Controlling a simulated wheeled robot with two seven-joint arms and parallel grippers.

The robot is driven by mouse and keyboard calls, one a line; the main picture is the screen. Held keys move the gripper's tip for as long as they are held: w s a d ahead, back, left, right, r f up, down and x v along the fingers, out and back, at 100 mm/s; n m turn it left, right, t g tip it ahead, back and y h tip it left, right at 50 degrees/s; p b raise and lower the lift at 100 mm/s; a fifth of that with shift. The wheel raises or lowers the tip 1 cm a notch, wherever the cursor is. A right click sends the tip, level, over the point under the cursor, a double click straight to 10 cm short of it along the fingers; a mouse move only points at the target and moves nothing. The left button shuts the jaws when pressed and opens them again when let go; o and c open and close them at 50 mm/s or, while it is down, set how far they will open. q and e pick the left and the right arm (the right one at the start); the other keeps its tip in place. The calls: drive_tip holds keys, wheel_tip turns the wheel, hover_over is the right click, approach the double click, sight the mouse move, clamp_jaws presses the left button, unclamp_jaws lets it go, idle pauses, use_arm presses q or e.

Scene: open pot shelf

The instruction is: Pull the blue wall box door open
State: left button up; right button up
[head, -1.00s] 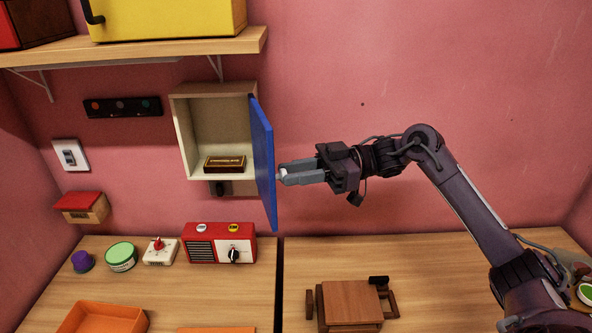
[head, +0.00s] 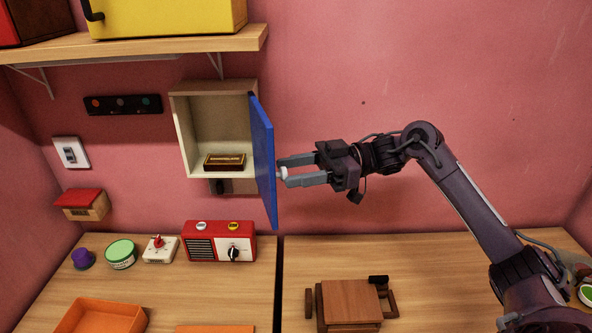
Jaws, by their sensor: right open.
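The wall box (head: 178,130) is a cream, open-fronted box on the pink wall. Its blue door (head: 264,165) is hinged on the right and stands wide open, seen nearly edge-on. A small dark red and gold box (head: 225,162) sits inside. My right gripper (head: 281,173) is open just right of the door, its fingers pointing left. A small white knob (head: 283,174) on the door's outer side shows between the fingertips; I cannot tell whether they touch it. My left gripper is not in view.
A shelf (head: 150,47) with a yellow box (head: 170,17) hangs above. Below, the table holds a red radio (head: 219,241), a white timer (head: 160,249), a green-lidded tin (head: 121,254), an orange tray (head: 100,316) and a wooden piece (head: 349,303). The wall right of the door is clear.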

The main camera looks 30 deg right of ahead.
drive_tip(key=b+v, duration=0.3)
drive_tip(key=v, duration=0.4)
drive_tip(key=shift+d, duration=0.35)
drive_tip(key=shift+s, duration=0.1)
